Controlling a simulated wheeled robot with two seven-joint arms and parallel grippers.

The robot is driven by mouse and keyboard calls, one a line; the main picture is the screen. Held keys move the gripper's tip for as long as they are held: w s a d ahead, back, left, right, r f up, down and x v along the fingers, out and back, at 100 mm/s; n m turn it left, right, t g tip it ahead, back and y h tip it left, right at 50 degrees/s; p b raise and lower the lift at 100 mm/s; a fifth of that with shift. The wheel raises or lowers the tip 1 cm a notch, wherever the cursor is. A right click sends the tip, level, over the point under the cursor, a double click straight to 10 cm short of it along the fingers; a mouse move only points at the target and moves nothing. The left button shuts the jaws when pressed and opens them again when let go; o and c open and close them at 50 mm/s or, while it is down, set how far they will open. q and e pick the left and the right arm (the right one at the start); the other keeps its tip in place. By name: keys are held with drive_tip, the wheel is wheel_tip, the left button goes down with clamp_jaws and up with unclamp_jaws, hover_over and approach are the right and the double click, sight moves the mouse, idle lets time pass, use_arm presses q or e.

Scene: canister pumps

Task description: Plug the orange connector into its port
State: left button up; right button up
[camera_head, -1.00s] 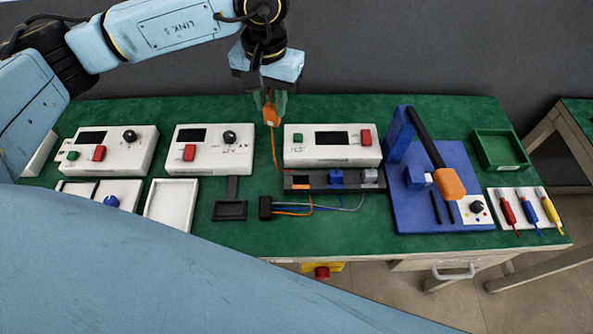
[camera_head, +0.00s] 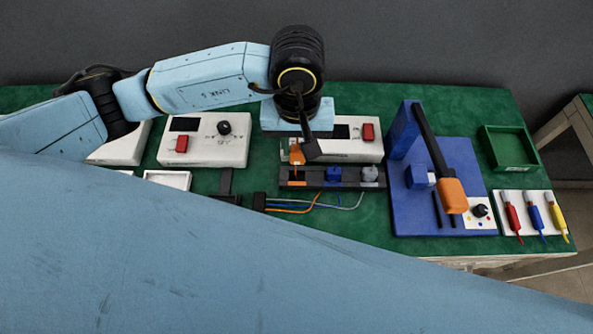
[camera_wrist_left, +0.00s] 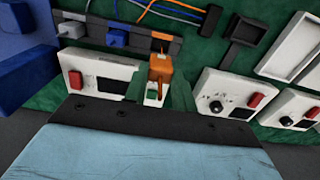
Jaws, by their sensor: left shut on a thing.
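The orange connector (camera_head: 297,157) is held in my left gripper (camera_head: 297,151), which is shut on it. It hangs over the left end of the dark port strip (camera_head: 315,184), close to the port with the orange marking. In the left wrist view the orange connector (camera_wrist_left: 160,68) sits between the green fingers of my left gripper (camera_wrist_left: 161,88), just short of the orange-marked port (camera_wrist_left: 162,36). I cannot tell whether it touches the strip. A blue connector (camera_head: 333,174) and a grey connector (camera_head: 369,175) sit in the strip. My right gripper is not in view.
A white pump box (camera_head: 350,150) stands right behind the strip; another white box (camera_head: 203,150) is to the left. Loose cables (camera_head: 310,206) lie in front. A blue stand (camera_head: 440,215) with an orange-tipped arm, a green tray (camera_head: 508,150) and several screwdriver-like tools (camera_head: 532,215) are at right.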

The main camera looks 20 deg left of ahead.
sight(297, 148)
use_arm(q)
wheel_tip(297, 148, down, 4)
drive_tip(key=shift+f, duration=0.2)
wheel_tip(297, 148, down, 4)
drive_tip(key=shift+f, duration=0.1)
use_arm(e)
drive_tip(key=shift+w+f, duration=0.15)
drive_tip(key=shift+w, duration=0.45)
use_arm(q)
drive_tip(key=shift+f+b, duration=0.1)
drive_tip(key=shift+b, duration=0.3)
drive_tip(key=o, duration=0.9)
drive_tip(key=shift+o, duration=0.2)
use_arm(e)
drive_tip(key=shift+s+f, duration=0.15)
